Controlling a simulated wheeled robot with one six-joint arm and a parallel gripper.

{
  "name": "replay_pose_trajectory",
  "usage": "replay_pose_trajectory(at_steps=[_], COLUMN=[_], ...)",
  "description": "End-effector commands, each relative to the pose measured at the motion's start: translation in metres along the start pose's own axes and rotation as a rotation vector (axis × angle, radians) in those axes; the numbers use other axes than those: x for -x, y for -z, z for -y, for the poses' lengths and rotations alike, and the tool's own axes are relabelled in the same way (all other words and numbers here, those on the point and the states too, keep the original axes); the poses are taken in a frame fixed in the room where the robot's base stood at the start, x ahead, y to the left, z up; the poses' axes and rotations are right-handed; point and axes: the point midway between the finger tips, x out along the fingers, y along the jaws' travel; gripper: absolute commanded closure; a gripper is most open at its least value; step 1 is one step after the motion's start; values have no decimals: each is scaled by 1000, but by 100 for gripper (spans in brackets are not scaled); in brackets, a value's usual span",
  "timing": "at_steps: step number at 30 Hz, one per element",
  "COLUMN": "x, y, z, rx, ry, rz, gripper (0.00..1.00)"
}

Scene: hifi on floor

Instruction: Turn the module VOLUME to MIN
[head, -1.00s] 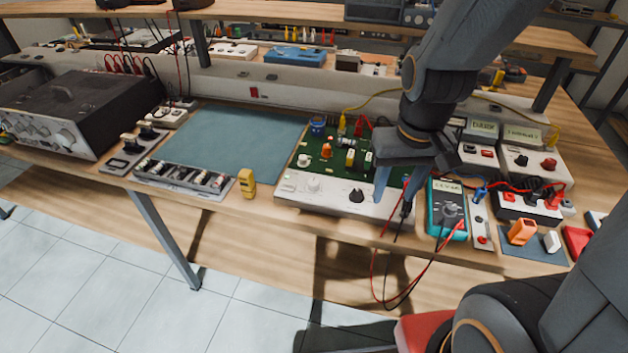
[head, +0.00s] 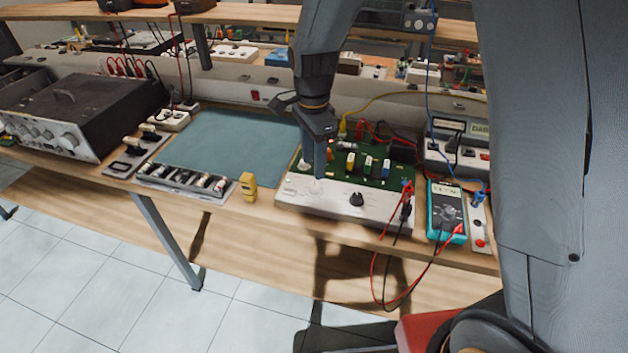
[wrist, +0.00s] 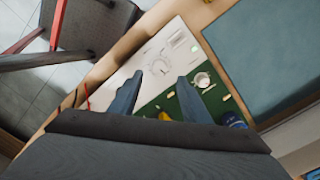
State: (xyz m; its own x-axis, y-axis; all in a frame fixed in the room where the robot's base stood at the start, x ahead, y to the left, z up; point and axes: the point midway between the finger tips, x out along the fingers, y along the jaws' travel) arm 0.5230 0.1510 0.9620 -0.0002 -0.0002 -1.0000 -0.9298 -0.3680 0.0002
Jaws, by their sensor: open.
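The module is a green circuit board (head: 372,170) with a white front panel (head: 335,205). The panel bears a pale knob (head: 315,187) at its left and a black knob (head: 357,199) near its middle. The lettering is too small to read, so I cannot tell which knob is VOLUME. My gripper (head: 314,172) points down above the panel's left part, close to the pale knob. In the wrist view, my gripper (wrist: 175,75) is open and empty, with the pale knob (wrist: 166,56) just beyond the fingertips. A white round part (wrist: 201,80) is beside the right finger.
A teal multimeter (head: 447,210) with red and black leads stands to the right of the module. A yellow gadget (head: 248,187) stands at the bench edge to the left. A blue-green mat (head: 225,148) lies clear behind it. Leads hang over the front edge.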

Motion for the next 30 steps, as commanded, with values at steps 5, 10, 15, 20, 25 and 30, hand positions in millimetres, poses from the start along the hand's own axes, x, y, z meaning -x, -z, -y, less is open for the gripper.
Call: replay_pose_trajectory(at_steps=[5,10,15,20,25,30], x=[-21,-46,-64,-72,-74,-74], y=[0,0,1,1,1,1], z=[-2,-2,-1,-1,-1,-1], rx=[0,0,1,1,1,1], ry=[-5,-5,-1,0,1,1], rz=[0,0,0,0,0,0], gripper=[57,57,57,57,57,65])
